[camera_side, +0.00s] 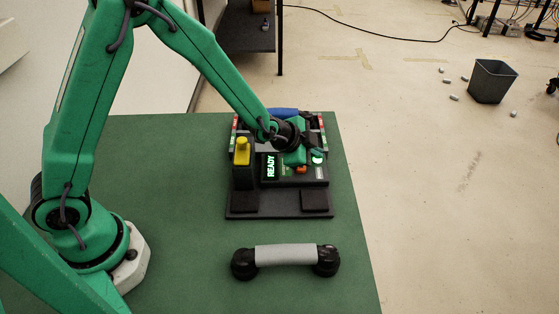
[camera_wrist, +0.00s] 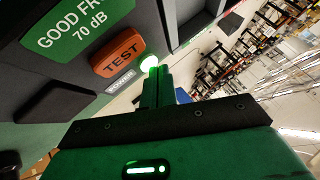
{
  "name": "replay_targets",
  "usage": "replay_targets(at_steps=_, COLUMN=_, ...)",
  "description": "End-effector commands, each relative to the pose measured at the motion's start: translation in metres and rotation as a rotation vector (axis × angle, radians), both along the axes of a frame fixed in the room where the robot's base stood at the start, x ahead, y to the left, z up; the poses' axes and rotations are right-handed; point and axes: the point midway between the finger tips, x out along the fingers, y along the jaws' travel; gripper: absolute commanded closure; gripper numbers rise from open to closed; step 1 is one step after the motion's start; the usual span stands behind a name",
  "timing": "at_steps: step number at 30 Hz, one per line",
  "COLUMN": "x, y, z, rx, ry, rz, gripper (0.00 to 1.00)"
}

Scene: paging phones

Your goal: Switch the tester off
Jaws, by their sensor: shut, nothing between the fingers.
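The tester (camera_side: 243,178) is a black unit on the green table, with a lit screen (camera_side: 270,167) reading READY. Its orange TEST button (camera_wrist: 118,52) and a white POWER label (camera_wrist: 120,82) show in the wrist view. A round, glowing green button (camera_wrist: 148,64) sits beside that label; its glow also shows in the side view (camera_side: 318,161). My gripper (camera_wrist: 157,85) is shut and empty, its fingertips right at the glowing button. I cannot tell whether they touch it. In the side view my gripper (camera_side: 314,154) is over the tester's right part.
A grey and black handset (camera_side: 285,256) lies on the green table (camera_side: 180,210) in front of the tester. A blue part (camera_side: 283,112) is behind my wrist. A dark bin (camera_side: 491,82) stands on the floor.

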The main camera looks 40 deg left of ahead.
Motion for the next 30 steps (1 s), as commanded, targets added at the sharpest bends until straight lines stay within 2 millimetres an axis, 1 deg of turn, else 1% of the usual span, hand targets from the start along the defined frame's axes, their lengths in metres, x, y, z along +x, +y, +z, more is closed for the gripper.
replay_targets(at_steps=3, x=0.0003, y=0.0006, z=-0.0026, rx=0.001, ry=0.0, rz=0.001, gripper=1.0)
replay_targets(at_steps=15, x=0.0003, y=0.0009, z=-0.0027, rx=0.001, ry=0.0, rz=0.001, gripper=1.0)
replay_targets(at_steps=24, x=0.0, y=0.0006, z=0.0051, rx=0.0, ry=-0.001, rz=0.001, gripper=1.0)
replay_targets(at_steps=30, x=-0.0001, y=0.0006, z=0.0063, rx=0.0, ry=-0.001, rz=0.001, gripper=1.0)
